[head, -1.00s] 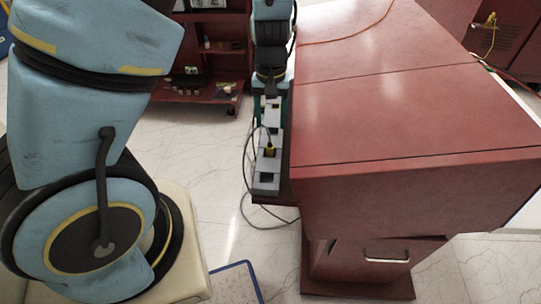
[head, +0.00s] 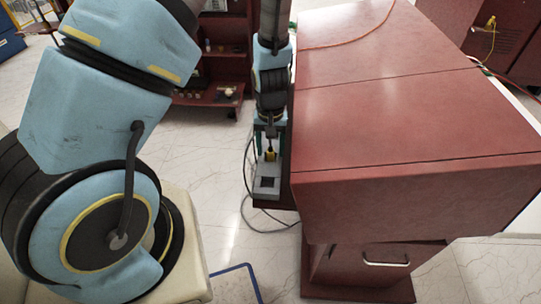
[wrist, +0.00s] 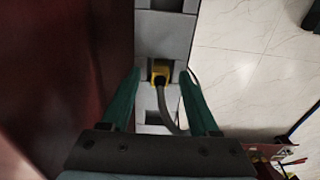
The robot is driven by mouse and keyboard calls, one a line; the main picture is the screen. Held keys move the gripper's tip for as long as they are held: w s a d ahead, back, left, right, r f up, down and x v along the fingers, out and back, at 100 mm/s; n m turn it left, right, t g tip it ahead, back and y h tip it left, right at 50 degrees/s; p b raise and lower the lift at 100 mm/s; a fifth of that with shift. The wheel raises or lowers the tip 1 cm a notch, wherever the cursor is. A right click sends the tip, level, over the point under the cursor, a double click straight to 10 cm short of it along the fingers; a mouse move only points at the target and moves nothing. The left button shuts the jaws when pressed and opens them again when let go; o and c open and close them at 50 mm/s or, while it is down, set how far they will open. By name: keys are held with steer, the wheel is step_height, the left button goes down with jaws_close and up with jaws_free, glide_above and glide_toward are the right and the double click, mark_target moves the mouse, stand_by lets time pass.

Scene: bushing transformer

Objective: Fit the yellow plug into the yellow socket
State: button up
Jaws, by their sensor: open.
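The yellow plug (head: 270,155) sits in a slot of a grey slotted block (head: 266,188) beside the red cabinet. In the wrist view the plug (wrist: 160,71) has a dark cable running back toward my gripper. My gripper (wrist: 160,74) is open, with one green finger on each side of the plug. The fingers appear apart from it; their height relative to it is hard to tell. In the head view my gripper (head: 268,140) is just behind the plug and partly hidden. I cannot make out a yellow socket for certain.
The large red cabinet (head: 400,110) stands close on the right of the block. A loose cable (head: 245,210) hangs left of the block. A small yellow item (head: 491,22) with a wire is at the far right. Pale floor lies left of the block.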

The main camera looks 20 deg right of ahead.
jaws_close()
stand_by(0.3)
stand_by(0.3)
